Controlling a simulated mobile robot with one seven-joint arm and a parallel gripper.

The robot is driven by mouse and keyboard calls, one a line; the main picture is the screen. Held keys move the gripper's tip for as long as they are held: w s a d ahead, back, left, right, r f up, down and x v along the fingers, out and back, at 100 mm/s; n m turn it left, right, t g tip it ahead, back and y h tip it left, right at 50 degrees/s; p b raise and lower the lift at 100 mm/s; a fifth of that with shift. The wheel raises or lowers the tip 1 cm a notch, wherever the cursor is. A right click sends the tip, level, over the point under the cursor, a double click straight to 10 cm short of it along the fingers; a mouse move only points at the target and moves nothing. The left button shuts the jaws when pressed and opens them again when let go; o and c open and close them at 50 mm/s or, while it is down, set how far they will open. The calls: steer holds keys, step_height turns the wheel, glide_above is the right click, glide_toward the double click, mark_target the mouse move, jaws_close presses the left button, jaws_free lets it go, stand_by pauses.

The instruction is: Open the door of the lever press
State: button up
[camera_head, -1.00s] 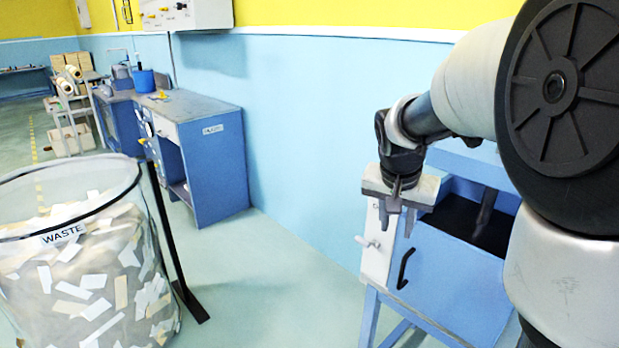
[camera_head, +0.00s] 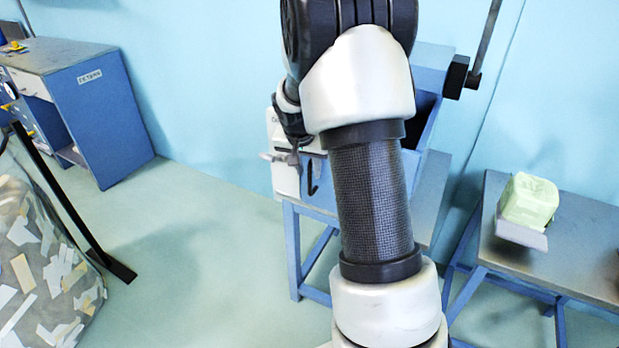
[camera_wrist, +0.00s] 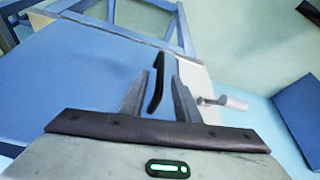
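The lever press (camera_head: 430,75) is a blue box on a blue frame stand, partly hidden behind my arm. Its blue door (camera_head: 325,190) faces forward and looks closed. A black bar handle (camera_head: 312,177) is on the door, near the white side panel (camera_head: 285,180). In the wrist view the handle (camera_wrist: 158,88) stands between the two fingers of my gripper (camera_wrist: 159,76). The fingers are apart, one on each side of the handle; I cannot tell whether either touches it. In the head view my gripper is small and mostly hidden by my arm.
A grey-topped table (camera_head: 585,250) with a pale green block (camera_head: 529,200) stands at the right. A blue desk (camera_head: 110,120) and a waste bin (camera_head: 45,260) are at the left. Floor between bin and press is clear. A small white crank (camera_wrist: 225,102) sticks out beside the handle.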

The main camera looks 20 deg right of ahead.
mark_target(309, 173)
steer(key=shift+x, duration=2.05)
jaws_close()
